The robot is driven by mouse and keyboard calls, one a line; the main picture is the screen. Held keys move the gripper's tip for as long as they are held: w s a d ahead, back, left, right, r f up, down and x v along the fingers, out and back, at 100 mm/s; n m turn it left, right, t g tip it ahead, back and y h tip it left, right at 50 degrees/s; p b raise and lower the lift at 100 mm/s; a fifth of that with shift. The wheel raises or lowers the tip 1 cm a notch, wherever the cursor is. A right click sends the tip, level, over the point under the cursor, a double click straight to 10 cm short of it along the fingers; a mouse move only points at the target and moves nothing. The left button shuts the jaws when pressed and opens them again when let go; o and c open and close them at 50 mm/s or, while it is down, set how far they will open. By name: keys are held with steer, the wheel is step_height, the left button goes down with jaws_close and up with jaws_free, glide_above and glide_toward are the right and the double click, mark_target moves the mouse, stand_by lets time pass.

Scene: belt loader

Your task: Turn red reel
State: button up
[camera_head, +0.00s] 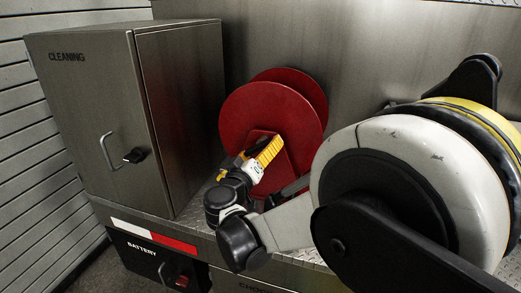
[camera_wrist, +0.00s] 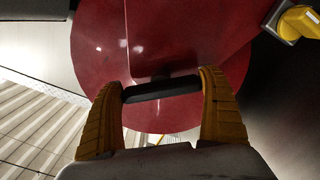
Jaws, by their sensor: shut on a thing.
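The red reel (camera_head: 255,112) stands on the metal deck against the back panel, with two round red flanges and a red bracket in front. My gripper (camera_head: 270,152) is at the lower front of the reel, its yellow fingers in front of the red bracket. In the wrist view, the reel (camera_wrist: 95,65) fills the upper middle. A short black handle bar (camera_wrist: 160,90) spans between the two yellow fingers of my gripper (camera_wrist: 168,92), which are shut on it.
A metal cabinet marked CLEANING (camera_head: 85,95) with a handle stands left of the reel. A black BATTERY panel (camera_head: 145,262) with a red knob is below the deck edge. A yellow part (camera_wrist: 300,22) shows at the wrist view's upper right.

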stand_by(0.4)
steer(key=o, duration=1.1)
steer(key=shift+o, duration=0.2)
steer(key=v, duration=1.2)
